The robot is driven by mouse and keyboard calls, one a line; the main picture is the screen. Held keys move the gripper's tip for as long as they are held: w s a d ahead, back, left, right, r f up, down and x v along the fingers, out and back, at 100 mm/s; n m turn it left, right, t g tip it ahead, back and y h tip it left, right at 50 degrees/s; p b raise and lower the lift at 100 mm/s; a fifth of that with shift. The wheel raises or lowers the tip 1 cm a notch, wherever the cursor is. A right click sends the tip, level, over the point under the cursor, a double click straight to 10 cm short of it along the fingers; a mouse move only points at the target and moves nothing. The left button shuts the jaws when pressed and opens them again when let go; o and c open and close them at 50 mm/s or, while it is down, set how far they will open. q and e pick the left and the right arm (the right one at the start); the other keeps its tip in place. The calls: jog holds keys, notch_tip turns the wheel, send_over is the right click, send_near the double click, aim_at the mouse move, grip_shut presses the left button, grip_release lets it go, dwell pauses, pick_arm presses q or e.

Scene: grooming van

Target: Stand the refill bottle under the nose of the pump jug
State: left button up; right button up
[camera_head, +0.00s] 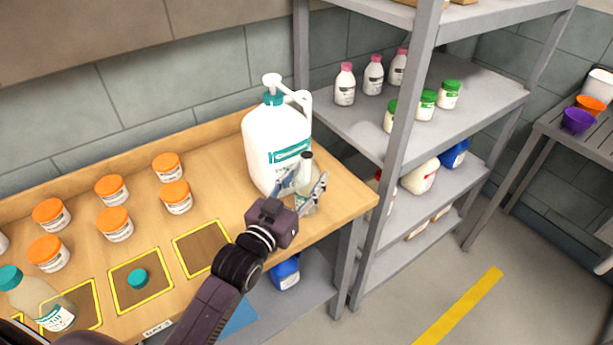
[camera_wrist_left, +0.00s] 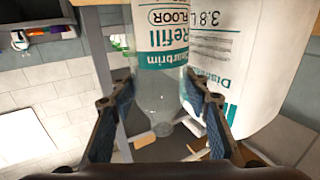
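The white pump jug (camera_head: 262,146), with a teal collar and a white pump head (camera_head: 272,80), stands at the bench's right end. The refill bottle (camera_head: 307,186) is clear with a dark top and is just in front and right of the jug. My left gripper (camera_head: 306,180) has one finger on each side of it. My right gripper is out of view.
Several orange-lidded jars (camera_head: 112,189) stand at the left of the bench. Yellow-outlined squares line its front; one holds a loose teal cap (camera_head: 138,279). A teal-capped bottle (camera_head: 40,300) is at lower left. A grey shelf rack (camera_head: 404,150) stands close on the right.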

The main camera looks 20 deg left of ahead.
pick_arm(q)
jog(key=shift+o, duration=0.3)
jog(key=shift+w, duration=0.1)
jog(key=shift+r, duration=0.2)
jog(key=s+a+b, duration=0.2)
jog(key=s, duration=0.9)
jog(key=shift+s+a, duration=0.2)
jog(key=shift+s, duration=0.2)
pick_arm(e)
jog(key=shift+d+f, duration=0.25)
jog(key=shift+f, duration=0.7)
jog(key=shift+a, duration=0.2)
pick_arm(q)
jog(key=shift+f, duration=0.1)
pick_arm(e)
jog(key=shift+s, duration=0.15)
